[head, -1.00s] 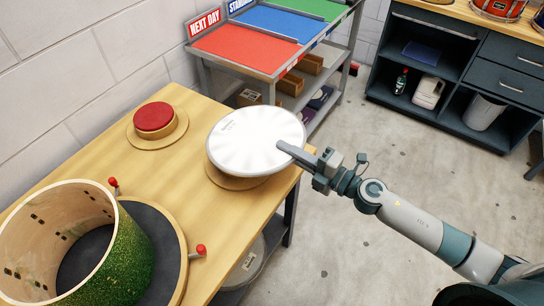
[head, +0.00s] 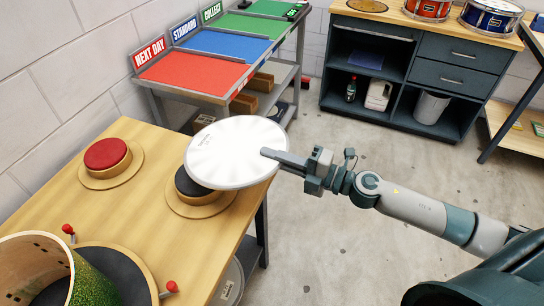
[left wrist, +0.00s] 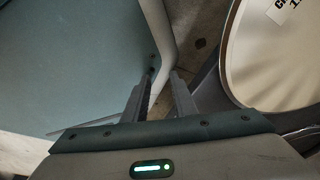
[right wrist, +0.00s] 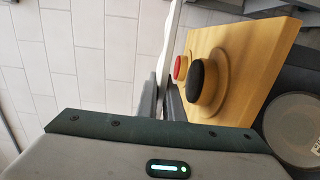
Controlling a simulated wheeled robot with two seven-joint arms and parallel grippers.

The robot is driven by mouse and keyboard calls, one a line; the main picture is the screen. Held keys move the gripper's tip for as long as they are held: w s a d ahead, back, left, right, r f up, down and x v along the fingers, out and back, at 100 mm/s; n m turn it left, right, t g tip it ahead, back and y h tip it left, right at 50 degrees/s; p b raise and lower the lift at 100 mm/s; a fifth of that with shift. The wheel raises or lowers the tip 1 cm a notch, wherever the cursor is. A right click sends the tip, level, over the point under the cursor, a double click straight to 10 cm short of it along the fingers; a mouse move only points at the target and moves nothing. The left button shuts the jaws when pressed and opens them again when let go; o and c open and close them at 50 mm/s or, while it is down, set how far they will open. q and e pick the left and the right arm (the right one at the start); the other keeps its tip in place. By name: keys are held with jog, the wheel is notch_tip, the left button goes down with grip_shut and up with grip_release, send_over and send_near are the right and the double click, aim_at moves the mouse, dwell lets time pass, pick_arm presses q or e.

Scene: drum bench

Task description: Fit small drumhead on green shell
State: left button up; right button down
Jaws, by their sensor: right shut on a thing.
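The white round drumhead (head: 228,150) is held up above the bench, tilted, over and behind a black-topped round stand (head: 188,183). My right gripper (head: 270,155) is shut on its right rim. In the right wrist view the drumhead shows edge-on (right wrist: 170,40) between the fingers (right wrist: 160,95). The green shell (head: 92,285) stands at the lower left of the head view, cut off by the frame, its top open and its pale wooden inside showing. My left gripper (left wrist: 163,78) shows only in the left wrist view, fingers apart with nothing between them.
A red-topped round stand (head: 105,153) is at the bench's far left. Red-knobbed posts (head: 170,287) stand beside the dark round base (head: 125,275) around the shell. A round disc (head: 228,288) lies below the bench (head: 150,220). A rack with coloured trays (head: 190,72) stands behind.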

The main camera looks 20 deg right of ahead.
aim_at(266, 173)
pick_arm(q)
jog(key=shift+s, duration=0.15)
pick_arm(e)
jog(key=shift+a, duration=0.1)
jog(key=shift+s+a, duration=0.1)
jog(key=shift+a, duration=0.05)
jog(key=shift+s+a+r+m+t+h, duration=0.3)
jog(key=shift+s+a+m+t+h, duration=0.3)
jog(key=shift+a+h, duration=0.1)
jog(key=s+m+h, duration=0.1)
jog(key=s+a+m+t+h, duration=0.1)
jog(key=r+t+h, duration=0.1)
jog(key=shift+s+a+m+h, duration=0.3)
jog(key=shift+s+m, duration=0.1)
jog(key=s+d+m+t+h, duration=0.1)
jog(key=s+d+m+h, duration=0.1)
jog(key=s+m+h, duration=0.2)
jog(key=s+h, duration=0.1)
jog(key=h, duration=0.2)
jog(key=shift+s+d+r, duration=0.15)
jog(key=shift+s, duration=0.2)
pick_arm(q)
jog(key=shift+w, duration=0.25)
